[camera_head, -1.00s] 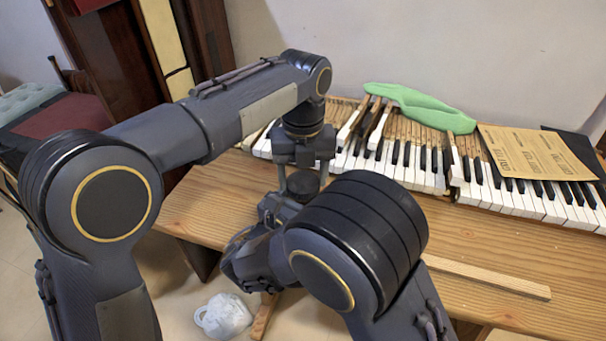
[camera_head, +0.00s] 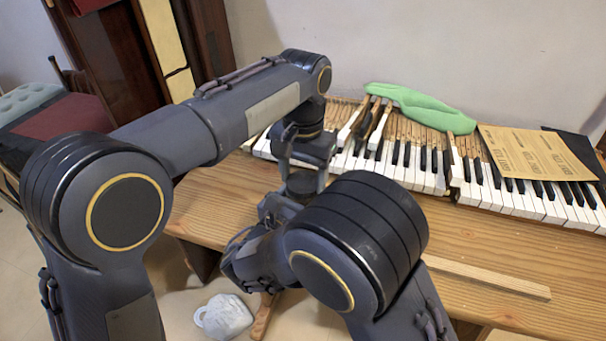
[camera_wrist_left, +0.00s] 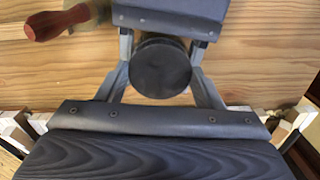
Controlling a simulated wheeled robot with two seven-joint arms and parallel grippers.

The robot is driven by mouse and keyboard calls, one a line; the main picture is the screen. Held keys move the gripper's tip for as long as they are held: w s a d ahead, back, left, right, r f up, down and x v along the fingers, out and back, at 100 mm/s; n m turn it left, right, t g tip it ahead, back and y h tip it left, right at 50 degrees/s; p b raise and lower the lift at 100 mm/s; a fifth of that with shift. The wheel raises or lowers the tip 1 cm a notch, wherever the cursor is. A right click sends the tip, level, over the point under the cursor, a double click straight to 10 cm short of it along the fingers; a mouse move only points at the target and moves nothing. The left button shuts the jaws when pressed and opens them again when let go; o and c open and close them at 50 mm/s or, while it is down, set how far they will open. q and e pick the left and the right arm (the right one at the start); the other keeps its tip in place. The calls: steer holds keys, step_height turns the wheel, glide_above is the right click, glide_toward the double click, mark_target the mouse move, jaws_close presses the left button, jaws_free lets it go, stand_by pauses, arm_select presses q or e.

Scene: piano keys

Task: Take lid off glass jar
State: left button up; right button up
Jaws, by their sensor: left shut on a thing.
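The dark round lid (camera_head: 303,185) is between the fingers of my left gripper (camera_head: 302,174), which points down and is shut on it. In the left wrist view the lid (camera_wrist_left: 160,68) shows from above, with the left fingers on both sides. My right gripper (camera_wrist_left: 163,18) reaches in from the top of that view, its fingers beside the lid at a lower level. In the head view my right arm hides most of it. The glass jar is hidden under the lid and behind my arm, so I cannot tell whether lid and jar are apart or whether the right gripper grips the jar.
A red-handled tool (camera_wrist_left: 58,22) lies near the grippers. A wooden strip (camera_head: 490,279) lies at the front right.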

arm_select(q)
steer(key=n, duration=0.5)
arm_select(e)
steer(key=shift+f, duration=0.1)
arm_select(q)
steer(key=n, duration=1.3)
steer(key=shift+n, duration=0.4)
steer(key=n, duration=0.5)
steer(key=shift+r, duration=0.3)
steer(key=shift+r, duration=0.85)
